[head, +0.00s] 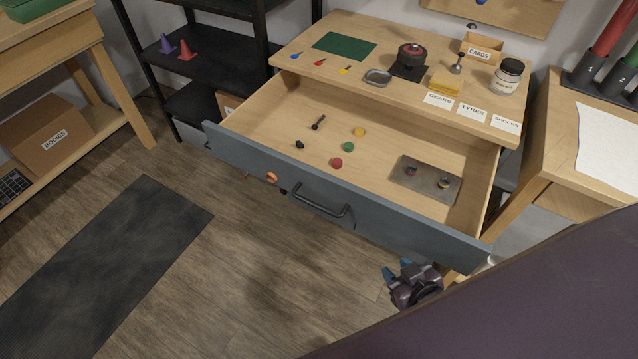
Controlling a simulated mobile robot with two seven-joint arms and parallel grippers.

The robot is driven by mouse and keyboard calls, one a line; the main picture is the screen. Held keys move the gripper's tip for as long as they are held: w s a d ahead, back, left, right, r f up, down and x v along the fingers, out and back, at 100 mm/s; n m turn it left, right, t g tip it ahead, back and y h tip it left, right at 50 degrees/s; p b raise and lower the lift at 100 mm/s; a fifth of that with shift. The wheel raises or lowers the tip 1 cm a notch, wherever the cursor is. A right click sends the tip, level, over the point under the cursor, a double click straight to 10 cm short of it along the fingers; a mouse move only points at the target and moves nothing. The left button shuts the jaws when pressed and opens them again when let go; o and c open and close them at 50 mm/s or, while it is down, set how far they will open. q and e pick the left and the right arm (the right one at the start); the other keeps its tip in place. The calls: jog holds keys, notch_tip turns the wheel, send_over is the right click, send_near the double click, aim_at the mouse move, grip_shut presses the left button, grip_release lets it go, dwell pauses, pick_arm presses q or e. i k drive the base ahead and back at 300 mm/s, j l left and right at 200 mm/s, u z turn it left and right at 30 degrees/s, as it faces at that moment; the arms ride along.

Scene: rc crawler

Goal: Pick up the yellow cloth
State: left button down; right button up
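The yellow cloth (444,82) lies folded on the wooden tabletop, behind the GEARS label and left of the white jar. My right gripper (398,268) is low in front of the open drawer, below its front panel and well away from the cloth. Its two blue fingertips show apart, with nothing seen between them. My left gripper is not in view.
The open drawer (260,110) juts out below the tabletop and holds several small parts and a grey tray (410,182). On the tabletop are a jar (508,78), a dark wheel-like part (411,57), a metal dish (377,78) and a CARDS box (482,49).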

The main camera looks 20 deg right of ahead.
aim_at(444, 82)
jog(key=z, duration=1.4)
